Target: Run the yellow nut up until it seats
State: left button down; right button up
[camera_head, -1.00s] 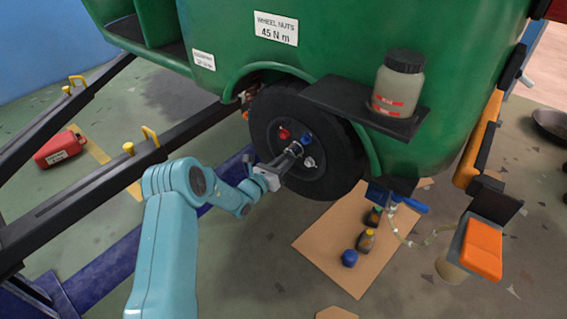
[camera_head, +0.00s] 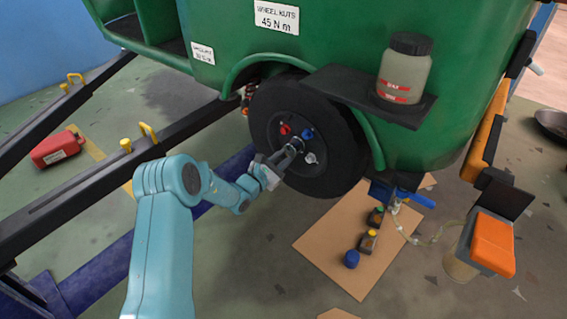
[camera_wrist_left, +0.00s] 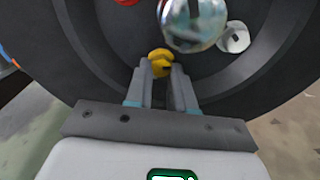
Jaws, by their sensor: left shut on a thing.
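The yellow nut (camera_wrist_left: 160,62) shows in the left wrist view between the fingertips of my left gripper (camera_wrist_left: 161,76), at the lower part of the wheel's hub. My left gripper (camera_head: 287,153) is shut on it, with its fingers pointing into the wheel (camera_head: 322,172). In the head view the fingers hide the yellow nut. A shiny round hub cap (camera_wrist_left: 193,22) is just above it. I cannot tell how far the nut is from its seat. A red nut (camera_head: 285,129), a blue nut (camera_head: 307,134) and a white nut (camera_head: 309,158) sit around the hub. My right gripper is not in view.
A dark shelf (camera_head: 336,92) with a jar (camera_head: 404,70) juts out above the wheel on the green body (camera_head: 330,25). Small bottles and a blue cap (camera_head: 351,259) are on cardboard (camera_head: 330,250) below. Dark shafts (camera_head: 75,190) run at left.

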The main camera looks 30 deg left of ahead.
pick_arm(q)
jog(key=m+b, duration=0.1)
jog(key=m, duration=0.1)
jog(key=m+b, duration=0.2)
jog(key=shift+f+m, duration=0.2)
jog(key=shift+m, duration=0.1)
jog(key=m+b, duration=0.6)
jog(key=b, duration=0.2)
jog(key=shift+a+b, duration=0.15)
jog(key=shift+b, duration=0.15)
jog(key=m+b, duration=0.1)
jog(key=b, duration=0.1)
jog(key=m+b, duration=0.2)
jog(key=shift+r+m+b, duration=0.2)
jog(key=shift+m+b, duration=0.1)
jog(key=shift+b, duration=0.05)
jog(key=shift+r+m, duration=0.25)
jog(key=shift+m, duration=0.85)
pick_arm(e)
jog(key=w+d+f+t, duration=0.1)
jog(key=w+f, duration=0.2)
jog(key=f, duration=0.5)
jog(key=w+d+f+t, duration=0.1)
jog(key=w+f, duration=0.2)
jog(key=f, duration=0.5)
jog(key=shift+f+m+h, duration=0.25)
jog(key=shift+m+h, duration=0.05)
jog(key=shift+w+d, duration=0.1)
